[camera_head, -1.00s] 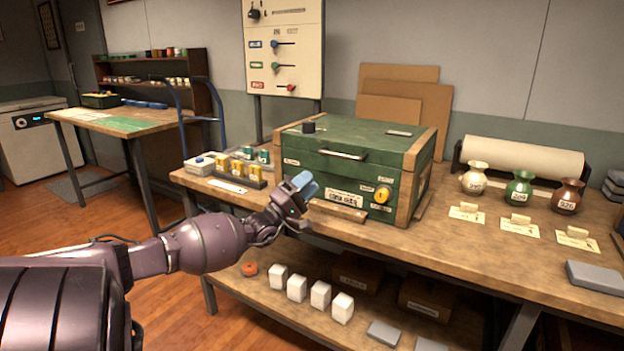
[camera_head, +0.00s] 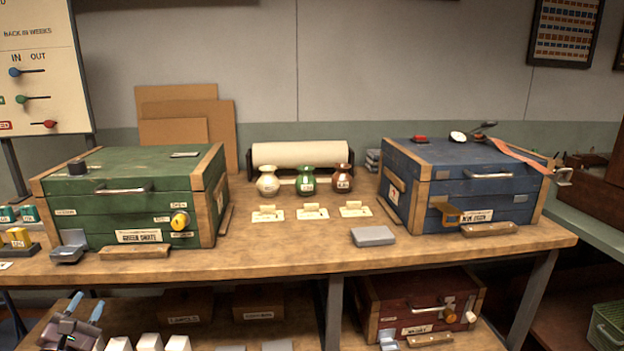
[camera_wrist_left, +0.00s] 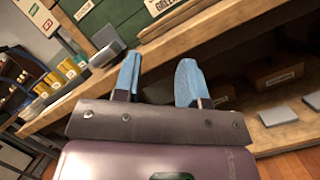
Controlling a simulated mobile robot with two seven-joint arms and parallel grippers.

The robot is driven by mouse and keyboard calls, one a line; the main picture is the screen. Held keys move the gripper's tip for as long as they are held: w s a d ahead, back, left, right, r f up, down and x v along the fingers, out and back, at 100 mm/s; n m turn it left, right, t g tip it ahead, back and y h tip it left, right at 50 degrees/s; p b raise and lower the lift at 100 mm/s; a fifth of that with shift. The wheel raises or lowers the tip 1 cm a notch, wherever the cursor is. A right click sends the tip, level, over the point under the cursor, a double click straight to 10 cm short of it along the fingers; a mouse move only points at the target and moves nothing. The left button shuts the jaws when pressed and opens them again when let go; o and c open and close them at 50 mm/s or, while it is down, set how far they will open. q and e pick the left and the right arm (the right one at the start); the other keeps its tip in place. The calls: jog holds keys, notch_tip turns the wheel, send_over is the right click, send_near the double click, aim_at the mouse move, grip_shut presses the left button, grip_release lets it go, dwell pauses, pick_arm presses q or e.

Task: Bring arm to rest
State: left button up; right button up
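My left gripper (camera_head: 86,306) is at the lower left of the head view, in front of the bench's front edge and low, near the white blocks. Its two blue fingers stand apart in the left wrist view (camera_wrist_left: 158,75), with nothing between them. The arm behind it is mostly out of the head view. My right gripper is in neither view.
The wooden bench (camera_head: 290,262) bears a green chest (camera_head: 125,210), three vases, a grey slab (camera_head: 373,236) and a blue chest (camera_head: 465,185). Below are white blocks (camera_head: 150,342) and a red chest (camera_head: 400,312). The bench edge is close to the left gripper.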

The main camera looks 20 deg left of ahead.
pick_arm(q)
jog(key=s+d+f+n+g+h, duration=0.3)
jog(key=s+d+f+n+g, duration=0.7)
jog(key=s+d+f+n, duration=1.35)
jog(key=s+d+r+n+h, duration=0.1)
jog(key=d+r+n+h, duration=0.5)
jog(key=d+n, duration=0.8)
notch_tip(320, 180, up, 11)
jog(key=a+n+t+y+p, duration=0.1)
jog(key=p, duration=1.1)
jog(key=shift+w+a+n, duration=0.25)
jog(key=shift+a+n, duration=0.1)
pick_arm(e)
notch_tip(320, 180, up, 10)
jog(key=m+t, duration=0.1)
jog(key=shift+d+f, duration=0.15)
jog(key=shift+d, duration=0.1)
